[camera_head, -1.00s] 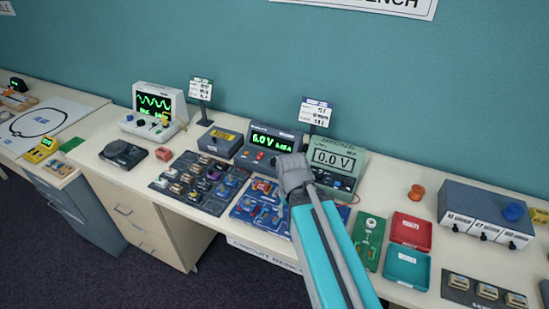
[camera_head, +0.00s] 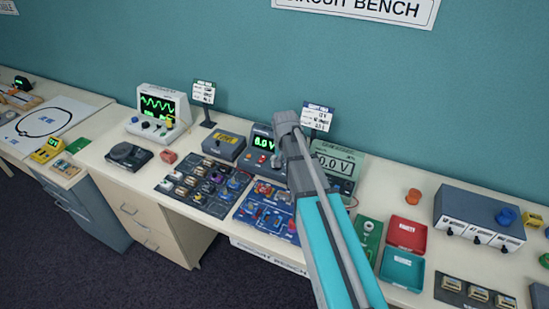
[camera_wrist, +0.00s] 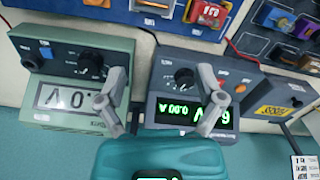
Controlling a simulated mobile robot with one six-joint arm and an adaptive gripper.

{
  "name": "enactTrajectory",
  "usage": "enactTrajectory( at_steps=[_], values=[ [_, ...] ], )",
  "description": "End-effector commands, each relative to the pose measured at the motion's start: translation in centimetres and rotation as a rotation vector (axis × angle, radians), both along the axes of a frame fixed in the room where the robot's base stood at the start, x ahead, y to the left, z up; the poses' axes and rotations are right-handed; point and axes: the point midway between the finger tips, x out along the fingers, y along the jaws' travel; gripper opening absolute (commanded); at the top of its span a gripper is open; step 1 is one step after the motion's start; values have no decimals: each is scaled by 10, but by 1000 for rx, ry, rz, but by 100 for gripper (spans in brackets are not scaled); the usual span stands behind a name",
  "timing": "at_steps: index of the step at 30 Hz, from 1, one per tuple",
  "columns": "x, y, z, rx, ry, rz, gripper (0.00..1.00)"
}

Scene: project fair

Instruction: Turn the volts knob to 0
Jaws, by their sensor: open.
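My gripper (camera_wrist: 162,72) is open and empty. Its two fingers reach over the supply's face, one on each side of the black knob in the picture; contact is not visible. In the head view, the power supply (camera_head: 263,142) is partly covered by my arm, which also hides the gripper's fingers.
A pale green meter (camera_wrist: 70,97) with its own black knob stands close beside the supply. A grey box (camera_wrist: 282,103) is on the other side. A sign on a post (camera_head: 317,115) stands behind. Circuit boards (camera_head: 265,213) lie in front.

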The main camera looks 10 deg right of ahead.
Motion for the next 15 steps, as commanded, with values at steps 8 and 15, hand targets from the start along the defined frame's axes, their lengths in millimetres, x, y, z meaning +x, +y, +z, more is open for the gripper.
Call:
enactTrajectory(
  at_steps=[8, 15],
  values=[
    [99, 1, 34, 0, 0, -196, 87],
    [120, 1, 39, 0, 0, -256, 87]
  ],
)
